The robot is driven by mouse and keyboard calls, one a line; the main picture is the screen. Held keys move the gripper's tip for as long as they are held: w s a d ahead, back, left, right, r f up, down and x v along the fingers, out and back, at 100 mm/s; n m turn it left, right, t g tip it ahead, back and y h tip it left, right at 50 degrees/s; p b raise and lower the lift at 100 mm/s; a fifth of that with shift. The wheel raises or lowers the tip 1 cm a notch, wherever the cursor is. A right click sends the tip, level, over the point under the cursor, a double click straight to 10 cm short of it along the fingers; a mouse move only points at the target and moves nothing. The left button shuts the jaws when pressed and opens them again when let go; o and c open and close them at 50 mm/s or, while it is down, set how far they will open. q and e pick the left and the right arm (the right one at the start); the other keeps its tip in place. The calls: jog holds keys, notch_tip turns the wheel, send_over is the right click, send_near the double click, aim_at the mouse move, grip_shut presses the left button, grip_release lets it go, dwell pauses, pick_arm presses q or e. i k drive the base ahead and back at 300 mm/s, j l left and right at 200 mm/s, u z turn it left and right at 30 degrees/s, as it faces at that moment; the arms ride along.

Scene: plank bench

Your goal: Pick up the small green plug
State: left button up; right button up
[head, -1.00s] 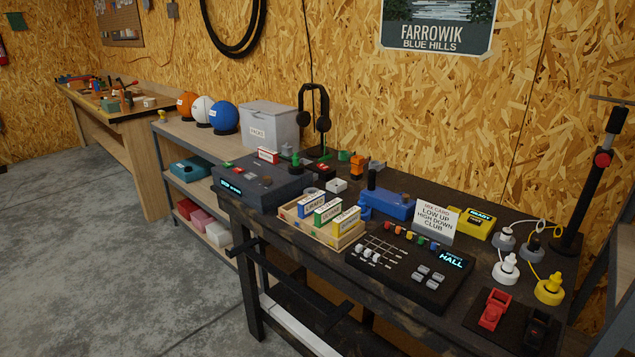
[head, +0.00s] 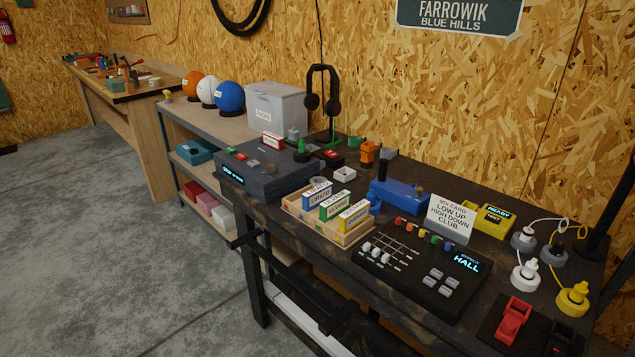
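Several small green pieces show in the head view, and I cannot tell for sure which is the plug. One green piece with a narrow top (head: 301,147) stands at the right end of the dark console (head: 250,178). Another small green piece (head: 355,143) sits farther back on the bench, left of an orange piece (head: 368,152). A flat green button (head: 231,152) is at the console's left. Neither of my grippers is in view.
Headphones on a stand (head: 322,95) rise behind the console. A wooden tray of labelled boxes (head: 355,236), a blue tool (head: 398,197), a mixer panel (head: 410,283) and a mix card (head: 450,217) crowd the bench front. White and yellow corded plugs stand at right.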

aim_at(302, 149)
jog(key=i+j+z, duration=0.75)
jog(key=i, duration=0.15)
